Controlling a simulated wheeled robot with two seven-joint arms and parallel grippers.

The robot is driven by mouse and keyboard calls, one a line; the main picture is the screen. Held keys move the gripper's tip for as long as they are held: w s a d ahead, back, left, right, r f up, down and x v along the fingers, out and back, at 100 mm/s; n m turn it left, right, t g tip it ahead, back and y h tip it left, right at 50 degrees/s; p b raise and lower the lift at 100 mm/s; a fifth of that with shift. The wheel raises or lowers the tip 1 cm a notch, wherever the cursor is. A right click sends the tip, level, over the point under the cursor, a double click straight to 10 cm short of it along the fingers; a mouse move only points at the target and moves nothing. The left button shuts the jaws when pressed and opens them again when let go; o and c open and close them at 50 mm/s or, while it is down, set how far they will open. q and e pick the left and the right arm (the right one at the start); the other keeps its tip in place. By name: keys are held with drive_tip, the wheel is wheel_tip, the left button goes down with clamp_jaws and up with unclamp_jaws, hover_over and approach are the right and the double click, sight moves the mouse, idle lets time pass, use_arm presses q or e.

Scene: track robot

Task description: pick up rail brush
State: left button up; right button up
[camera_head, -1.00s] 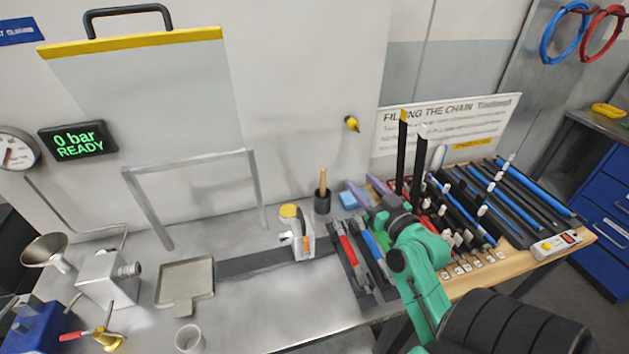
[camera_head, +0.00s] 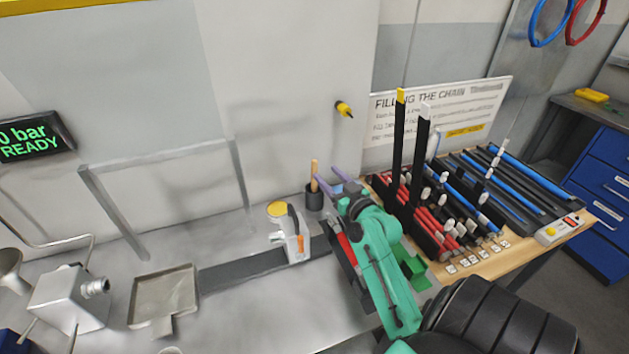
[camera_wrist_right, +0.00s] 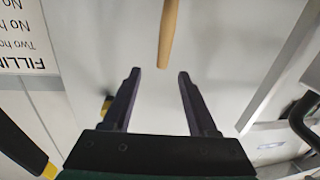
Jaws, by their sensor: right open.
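The rail brush shows as a wooden handle (camera_head: 314,172) standing up out of a dark cup (camera_head: 315,197) at the back of the bench. Its lower end is hidden in the cup. In the right wrist view the handle (camera_wrist_right: 168,35) hangs in from the top, between and beyond my fingertips, not between the pads. My right gripper (camera_head: 332,178) is open and empty, with its purple fingers just right of the handle in the head view. The fingers also show in the right wrist view (camera_wrist_right: 157,75). My left gripper is not in view.
A white and orange device (camera_head: 295,240) stands left of the cup. A metal tray (camera_head: 160,292) lies further left. Racks of red and blue rods (camera_head: 435,215) and tall black posts (camera_head: 398,140) stand close on the right. A yellow-tipped wall knob (camera_head: 344,109) sits above.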

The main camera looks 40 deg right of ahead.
sight(316, 165)
drive_tip(key=w, duration=0.2)
drive_tip(key=w+p, duration=0.1)
drive_tip(key=w, duration=0.1)
drive_tip(key=w+p, duration=0.1)
drive_tip(key=w, duration=0.1)
drive_tip(key=shift+w+d+r, duration=0.1)
drive_tip(key=shift+w+d, duration=0.2)
drive_tip(key=shift+d, duration=0.05)
drive_tip(key=shift+w+d+f, duration=0.1)
drive_tip(key=shift+w+f, duration=0.15)
drive_tip(key=shift+w, duration=0.15)
drive_tip(key=shift+s+r, duration=0.1)
drive_tip(key=shift+s, duration=0.05)
clamp_jaws()
